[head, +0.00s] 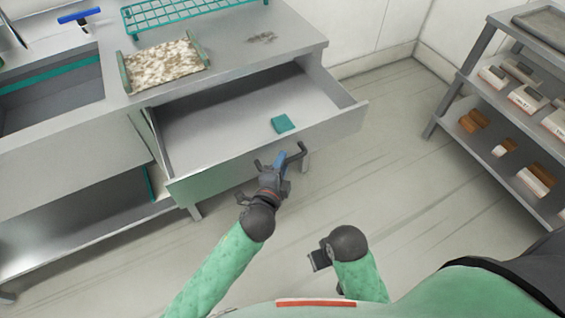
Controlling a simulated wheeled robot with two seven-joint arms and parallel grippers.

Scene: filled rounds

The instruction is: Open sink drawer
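The sink drawer (215,118) is pulled far out of the metal sink counter, and its inside shows from above. A small teal block (283,123) lies in it near the front. The drawer's dark bar handle (298,153) is on its front panel. My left gripper (280,161) is at the middle of the handle, its fingers appearing closed around the bar. The fingers partly hide the handle. My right gripper (318,260) is low in front of my body, away from the drawer; its finger gap is not clear.
The counter holds a sink basin (50,92) at left, a speckled board (165,64) and a teal rack (180,12). A blue-handled tool (79,15) is at the back. A shelf unit (480,150) with several items stands at right. The floor between is clear.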

